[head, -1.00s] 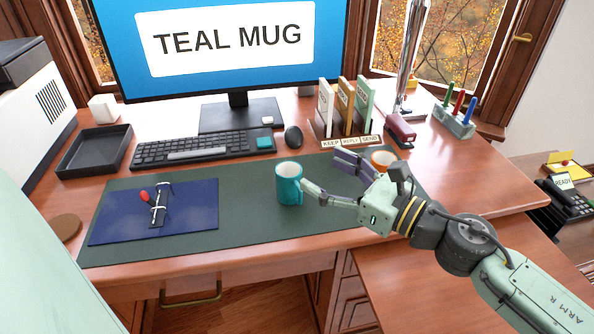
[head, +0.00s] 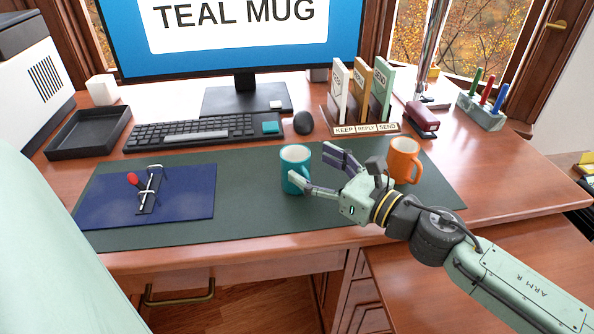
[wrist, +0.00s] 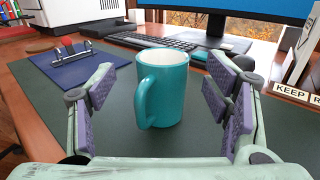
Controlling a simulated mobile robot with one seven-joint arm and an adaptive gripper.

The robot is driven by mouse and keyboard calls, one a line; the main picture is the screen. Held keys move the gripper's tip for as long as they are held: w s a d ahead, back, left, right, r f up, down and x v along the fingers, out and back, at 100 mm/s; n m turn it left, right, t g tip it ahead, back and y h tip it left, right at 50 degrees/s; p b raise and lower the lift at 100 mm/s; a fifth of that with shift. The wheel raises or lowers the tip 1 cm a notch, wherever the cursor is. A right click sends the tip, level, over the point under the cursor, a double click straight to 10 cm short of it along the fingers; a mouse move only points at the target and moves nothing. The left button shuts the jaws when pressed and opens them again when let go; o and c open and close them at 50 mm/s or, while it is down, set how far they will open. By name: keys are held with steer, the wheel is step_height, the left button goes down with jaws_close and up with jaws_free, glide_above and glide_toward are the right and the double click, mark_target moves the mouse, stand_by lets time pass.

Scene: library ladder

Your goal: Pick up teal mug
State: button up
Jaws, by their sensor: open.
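The teal mug (head: 294,168) stands upright on the dark green desk mat (head: 250,222). My gripper (head: 316,172) is open, just right of the mug in the head view, with its fingers pointing left toward it. In the wrist view the teal mug (wrist: 163,88) stands between and beyond the two open fingers (wrist: 165,110), with its handle toward the left. The fingers appear apart from it there. In the head view one fingertip overlaps the mug's lower right side, so I cannot tell there whether they touch.
An orange mug (head: 404,160) stands right behind my gripper. A blue clipboard (head: 190,190) lies left on the mat. Behind are a keyboard (head: 190,133), a mouse (head: 303,123) and a letter sorter (head: 366,129). The mat between clipboard and teal mug is clear.

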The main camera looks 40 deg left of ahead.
mark_target(306, 159)
steer(key=a+p, duration=0.1)
steer(key=a, duration=0.3)
steer(key=shift+w+r+p, duration=0.15)
steer(key=shift+w+p, duration=0.05)
steer(key=shift+p, duration=0.15)
steer(key=shift+a+f, duration=0.2)
steer(key=shift+a, duration=0.35)
steer(key=shift+c, duration=0.2)
steer(key=c, duration=1.4)
steer(key=shift+r, duration=0.15)
steer(key=shift+r, duration=0.45)
steer(key=s+d+r+b, duration=0.2)
steer(key=s+d+b, duration=0.1)
steer(key=d, duration=0.4)
steer(key=s+d+r+b, duration=0.2)
steer(key=s+d+b, duration=0.1)
steer(key=d, duration=0.4)
steer(key=shift+s+d+b, duration=0.15)
steer(key=shift+d+b, duration=0.25)
steer(key=shift+b, duration=0.05)
